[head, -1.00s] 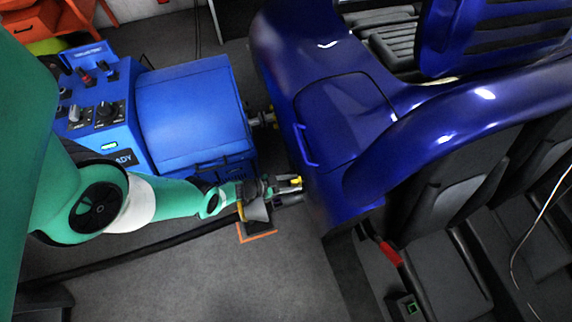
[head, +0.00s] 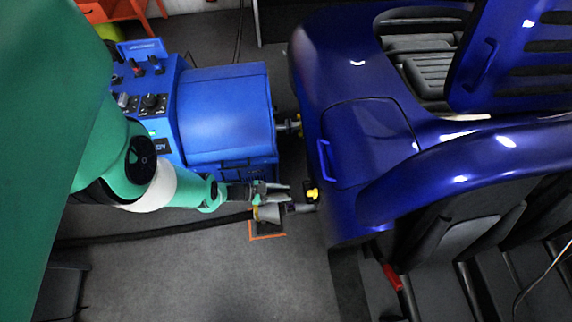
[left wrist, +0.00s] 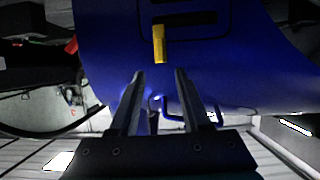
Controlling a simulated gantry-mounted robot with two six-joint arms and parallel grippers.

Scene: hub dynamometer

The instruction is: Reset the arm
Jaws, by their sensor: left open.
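My left gripper (head: 279,191) is open and empty, between the blue machine (head: 228,112) and the blue car body (head: 362,135). In the left wrist view its two fingers (left wrist: 157,80) stand apart with nothing between them. A small yellow piece (head: 312,195) sits at the car's near side, just beyond the fingertips and apart from them. In the left wrist view it is an upright yellow bar (left wrist: 159,44) against the blue body. My right gripper is not in view.
A shaft (head: 288,125) links the blue machine to the car. A grey cone-like part (head: 272,212) stands on an orange-edged plate (head: 267,236) below the gripper. A dark cable runs left along the floor. The grey floor (head: 210,275) in front is clear.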

